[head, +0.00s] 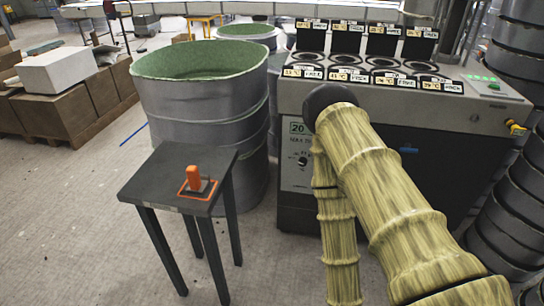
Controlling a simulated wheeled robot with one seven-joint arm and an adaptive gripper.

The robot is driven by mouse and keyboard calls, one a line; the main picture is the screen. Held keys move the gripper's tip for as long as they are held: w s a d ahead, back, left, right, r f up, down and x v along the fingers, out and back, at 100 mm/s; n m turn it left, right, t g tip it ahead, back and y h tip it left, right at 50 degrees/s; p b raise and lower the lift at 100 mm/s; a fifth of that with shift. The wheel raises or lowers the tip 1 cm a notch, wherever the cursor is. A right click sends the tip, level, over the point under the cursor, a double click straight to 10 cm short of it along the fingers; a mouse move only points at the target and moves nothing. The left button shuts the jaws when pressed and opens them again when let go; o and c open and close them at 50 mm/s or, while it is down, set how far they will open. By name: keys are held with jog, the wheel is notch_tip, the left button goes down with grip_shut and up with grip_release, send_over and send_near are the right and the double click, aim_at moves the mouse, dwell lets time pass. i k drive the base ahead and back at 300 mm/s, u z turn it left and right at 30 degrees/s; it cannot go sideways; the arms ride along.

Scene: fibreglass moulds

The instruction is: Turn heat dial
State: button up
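The likely heat dial is a small dark round knob (302,161) with a pale mark, low on the light front panel (299,178) of the grey machine, under a label reading "20". Other print there is too small to read fully. My arm (385,190), in a yellow-green ribbed cover, rises from the bottom right to a black joint just right of and above the knob. A second arm section (338,235) runs down to the bottom edge. My gripper is not visible, so its opening and any hold are hidden.
A small dark table (160,180) with an orange-and-black lever device (194,181) stands left of the machine. A large grey drum (205,110) stands behind it. Stacked grey cylinders (520,190) line the right. Labelled round plates (347,62) sit atop the machine. Floor is open at left.

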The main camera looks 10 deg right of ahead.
aim_at(301, 162)
jog(key=z, duration=0.25)
jog(key=i, duration=1)
jog(key=z, duration=0.55)
